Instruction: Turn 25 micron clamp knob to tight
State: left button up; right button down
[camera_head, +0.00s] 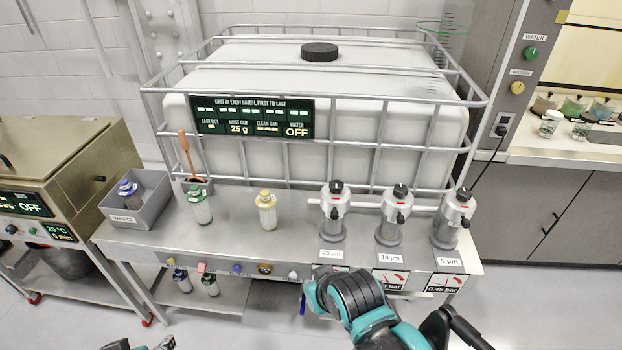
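The 25 µm filter unit (331,230) stands upright on the steel bench, leftmost of three similar units and behind its "25 µm" label (331,254). It has a black knob on top (336,187), a red mark below, and a small black knob on its front (335,213). I cannot tell how tight either knob is. My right arm comes in at the bottom, with its bent teal and black links in front of the bench; its fingertips cannot be made out. Only a small part of my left gripper (164,343) shows at the bottom edge; nothing touches the 25 µm unit.
The 10 µm unit (391,225) and 5 µm unit (447,227) stand to the right. A yellow-capped bottle (266,212), a green-capped bottle (200,208) and a waste bin (160,205) stand left. A caged white tank (390,125) is behind. My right arm covers part of the front gauges.

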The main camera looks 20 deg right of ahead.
aim_at(336, 185)
jog(key=z, duration=1.05)
